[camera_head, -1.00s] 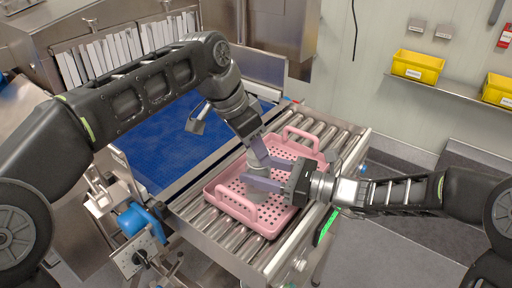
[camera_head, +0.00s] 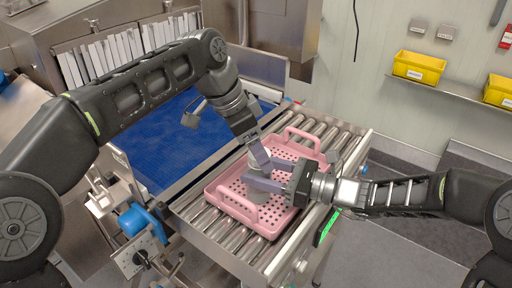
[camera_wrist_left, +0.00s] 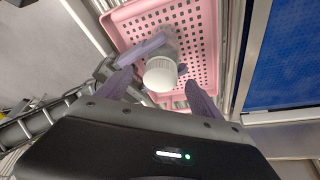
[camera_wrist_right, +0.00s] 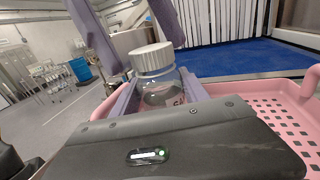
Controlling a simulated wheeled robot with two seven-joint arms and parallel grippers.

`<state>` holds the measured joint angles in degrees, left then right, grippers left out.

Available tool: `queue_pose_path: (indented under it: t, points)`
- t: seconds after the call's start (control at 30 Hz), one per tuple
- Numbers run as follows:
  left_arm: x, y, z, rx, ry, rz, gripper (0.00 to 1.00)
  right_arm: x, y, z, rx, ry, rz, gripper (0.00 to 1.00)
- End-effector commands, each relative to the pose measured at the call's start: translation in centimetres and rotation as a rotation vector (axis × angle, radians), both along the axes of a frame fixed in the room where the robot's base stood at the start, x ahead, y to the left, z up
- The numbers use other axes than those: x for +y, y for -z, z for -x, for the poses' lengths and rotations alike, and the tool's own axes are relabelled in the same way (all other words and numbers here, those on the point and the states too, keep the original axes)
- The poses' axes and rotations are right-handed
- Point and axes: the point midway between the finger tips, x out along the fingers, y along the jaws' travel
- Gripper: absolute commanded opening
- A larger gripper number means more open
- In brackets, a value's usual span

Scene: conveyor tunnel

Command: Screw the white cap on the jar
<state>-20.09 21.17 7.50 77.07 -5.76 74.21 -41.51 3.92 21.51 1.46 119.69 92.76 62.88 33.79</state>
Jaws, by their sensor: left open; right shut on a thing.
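The white ribbed cap (camera_wrist_right: 152,58) sits on top of the clear glass jar (camera_wrist_right: 160,92) in the right wrist view; whether it is threaded cannot be told. My right gripper (camera_head: 252,180) is shut on the jar, its fingers on either side of the glass, over the pink crate. My left gripper (camera_head: 268,160) is open, pointing down at the jar from above. In the left wrist view the cap (camera_wrist_left: 160,75) shows round between the spread left fingers, with no clear contact. The jar is mostly hidden by the grippers in the head view.
The pink perforated crate (camera_head: 222,187) rests on the roller conveyor (camera_head: 203,217). A blue belt (camera_head: 180,143) lies behind it, at the left. Yellow bins (camera_head: 418,67) stand on a wall shelf at the right, away from the arms.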

Motion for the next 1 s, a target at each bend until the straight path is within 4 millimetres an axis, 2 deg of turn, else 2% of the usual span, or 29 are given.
queue_pose_path:
  t: [0.2,0.53,0.77,1.0]
  points:
    - [0.0,0.0,0.0,0.0,0.0,0.0,0.92,0.0,0.0,0.0,0.0,0.0,0.0,0.0]
    - [0.1,-0.3,0.0,0.0,0.0,0.0,0.92,0.0,0.0,0.0,0.0,0.0,0.0,0.0]
    - [1.0,-2.6,0.3,-0.002,-0.002,0.001,0.92,0.0,0.0,0.0,0.0,0.0,0.0,0.0]
    - [5.8,-2.8,2.2,0.0,-0.005,0.001,0.92,0.0,0.0,0.0,0.0,0.0,0.0,0.0]
